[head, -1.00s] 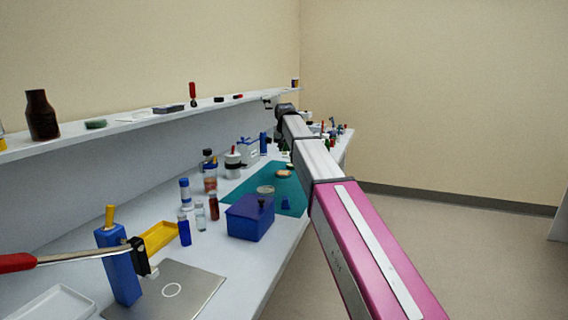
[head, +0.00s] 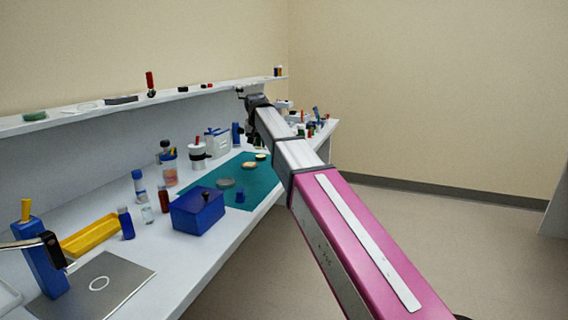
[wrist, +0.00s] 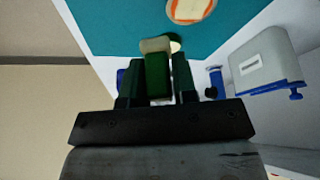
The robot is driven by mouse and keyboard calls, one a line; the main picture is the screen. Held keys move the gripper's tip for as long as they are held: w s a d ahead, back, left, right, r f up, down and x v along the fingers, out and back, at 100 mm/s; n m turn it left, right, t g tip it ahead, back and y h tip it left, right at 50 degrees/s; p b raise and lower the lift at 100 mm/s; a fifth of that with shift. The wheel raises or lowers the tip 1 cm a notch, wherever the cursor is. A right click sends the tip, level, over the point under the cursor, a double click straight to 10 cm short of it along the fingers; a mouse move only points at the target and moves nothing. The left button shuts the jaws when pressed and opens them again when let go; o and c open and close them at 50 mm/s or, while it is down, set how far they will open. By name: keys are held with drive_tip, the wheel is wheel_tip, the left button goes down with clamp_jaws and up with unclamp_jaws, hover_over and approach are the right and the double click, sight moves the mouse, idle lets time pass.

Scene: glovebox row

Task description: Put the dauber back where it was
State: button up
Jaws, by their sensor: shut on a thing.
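The dauber (wrist: 156,75) is a dark green block with a cream pad at its far end. In the wrist view my gripper (wrist: 157,88) is shut on it, one dark finger on each side. The dauber is above the bench near the edge of the teal mat (wrist: 120,28); I cannot tell its exact height. In the head view my gripper (head: 243,92) is small at the far end of my arm, and the dauber cannot be made out there.
The teal mat holds small round dishes (head: 249,165). A blue box (head: 197,210) and several bottles stand nearer. A white case with blue clips (wrist: 262,65) and a small blue item (wrist: 215,82) are right of my gripper. A shelf (head: 180,93) runs above the bench.

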drive_tip(key=w+d+f, duration=0.3)
drive_tip(key=d, duration=0.2)
drive_tip(key=w+d+f, duration=0.2)
drive_tip(key=shift+w+d+f, duration=0.3)
drive_tip(key=shift+d+f, duration=0.05)
drive_tip(key=shift+f, duration=2.05)
drive_tip(key=shift+f, duration=0.1)
drive_tip(key=o, duration=0.9)
drive_tip(key=shift+o, duration=0.2)
drive_tip(key=v, duration=1.2)
